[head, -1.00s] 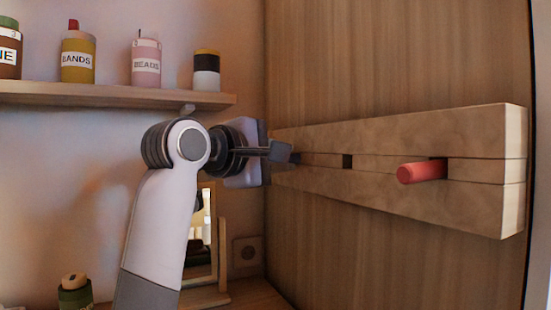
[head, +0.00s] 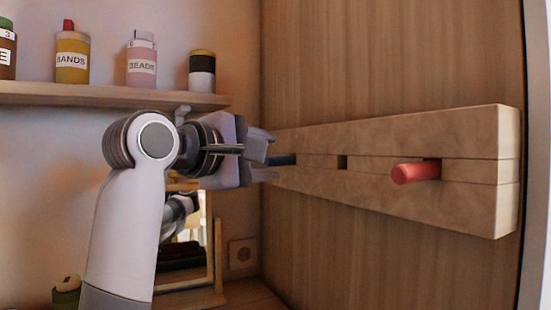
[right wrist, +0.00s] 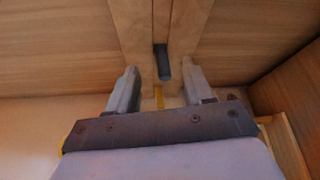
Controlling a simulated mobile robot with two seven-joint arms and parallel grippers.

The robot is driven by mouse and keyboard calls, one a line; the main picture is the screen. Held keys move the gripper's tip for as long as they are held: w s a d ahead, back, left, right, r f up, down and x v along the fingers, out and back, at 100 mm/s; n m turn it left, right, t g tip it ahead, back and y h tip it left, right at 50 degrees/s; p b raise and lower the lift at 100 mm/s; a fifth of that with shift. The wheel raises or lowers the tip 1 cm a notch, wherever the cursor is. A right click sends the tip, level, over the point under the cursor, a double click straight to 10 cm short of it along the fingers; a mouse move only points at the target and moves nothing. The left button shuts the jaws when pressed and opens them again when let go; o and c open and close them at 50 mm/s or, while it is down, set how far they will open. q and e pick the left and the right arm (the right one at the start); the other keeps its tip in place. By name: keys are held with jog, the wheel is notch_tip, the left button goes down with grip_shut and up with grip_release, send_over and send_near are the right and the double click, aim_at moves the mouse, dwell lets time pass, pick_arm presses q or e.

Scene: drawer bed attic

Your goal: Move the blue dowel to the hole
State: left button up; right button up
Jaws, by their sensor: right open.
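The wooden block (head: 455,140) on the panel has a slot along its face. The blue dowel (head: 283,160) sticks out of the slot at its left end; it also shows in the right wrist view (right wrist: 162,66). My right gripper (head: 266,155) is open and empty, just left of the blue dowel. In the right wrist view its fingers (right wrist: 161,92) stand apart, with the dowel's line running between them and the dowel beyond the tips. My left gripper is not in view.
A red dowel (head: 416,172) sticks out of the slot right of the hole. A shelf (head: 100,95) with several labelled jars runs along the left wall above my arm. A framed mirror (head: 190,250) stands below. The space before the block is clear.

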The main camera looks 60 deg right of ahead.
jog(key=a, duration=0.3)
jog(key=shift+w+r, duration=0.1)
dwell(0.6)
